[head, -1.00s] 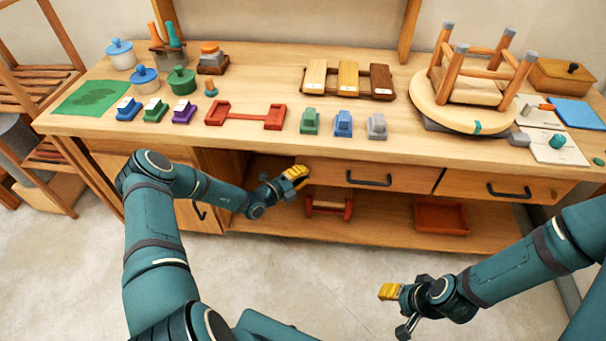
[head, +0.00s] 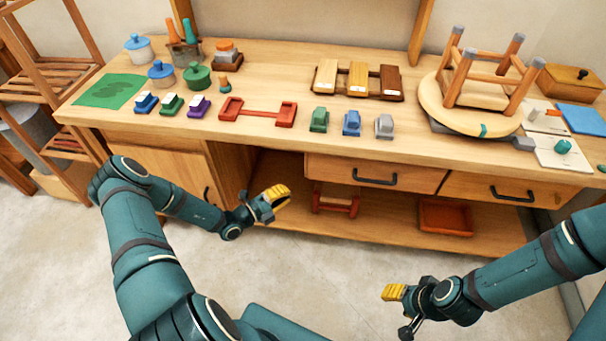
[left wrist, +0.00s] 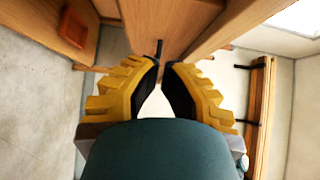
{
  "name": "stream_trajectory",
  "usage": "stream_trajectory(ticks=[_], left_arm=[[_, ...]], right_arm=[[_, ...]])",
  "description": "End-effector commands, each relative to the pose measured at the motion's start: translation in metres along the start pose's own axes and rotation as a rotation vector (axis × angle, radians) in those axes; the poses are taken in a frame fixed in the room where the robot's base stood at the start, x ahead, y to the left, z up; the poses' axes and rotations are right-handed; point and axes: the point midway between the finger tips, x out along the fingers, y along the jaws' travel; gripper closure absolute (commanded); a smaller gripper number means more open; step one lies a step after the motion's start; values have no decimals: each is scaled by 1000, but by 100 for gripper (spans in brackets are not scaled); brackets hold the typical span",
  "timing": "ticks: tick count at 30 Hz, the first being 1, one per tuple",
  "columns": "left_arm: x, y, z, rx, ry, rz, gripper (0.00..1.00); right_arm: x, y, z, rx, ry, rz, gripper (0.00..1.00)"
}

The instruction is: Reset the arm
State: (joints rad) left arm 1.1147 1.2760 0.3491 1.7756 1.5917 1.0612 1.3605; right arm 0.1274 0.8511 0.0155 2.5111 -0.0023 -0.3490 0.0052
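My left gripper (head: 279,196) hangs in the air in front of the bench, below the tabletop edge. In the left wrist view its two yellow fingers (left wrist: 164,66) lean towards each other with a narrow gap between the tips and nothing held. My right gripper (head: 393,292) is low in front of the bench over the floor, at the lower right. Only its yellow finger side shows, so its opening is hidden. I see nothing held in it.
The wooden bench (head: 280,148) carries blocks, pots, a red cradle (head: 258,112) and an upturned stool (head: 470,105). Drawers and a lower shelf with a red tray (head: 445,216) face me. Wooden racks stand left. The floor (head: 290,270) between my arms is clear.

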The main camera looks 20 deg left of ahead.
Motion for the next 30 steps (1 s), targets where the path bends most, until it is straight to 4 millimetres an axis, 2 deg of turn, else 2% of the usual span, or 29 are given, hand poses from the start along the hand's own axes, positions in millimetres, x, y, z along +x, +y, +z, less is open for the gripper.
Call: stream_trajectory(ticks=[8,11,14,17,18,21,25,27,30], left_arm=[[0,0,-6,13,22,6,100],[9,-1,-32,83,121,38,100],[19,0,-83,243,328,91,100],[14,4,-151,517,636,130,100],[7,6,-178,657,781,129,100],[-22,12,-228,1033,1131,71,100],[-58,16,-256,1550,1529,-131,100],[-70,14,-259,1835,1705,-299,100],[-75,5,-259,2216,1877,-589,100]], right_arm=[[0,0,0,0,0,0,53],[0,0,0,0,0,0,53],[0,0,0,0,0,0,53],[0,0,0,0,0,0,53],[0,0,0,0,0,0,53],[0,0,0,0,0,0,53],[0,0,0,0,0,0,53],[0,0,0,0,0,0,53],[0,0,0,0,0,0,53]])
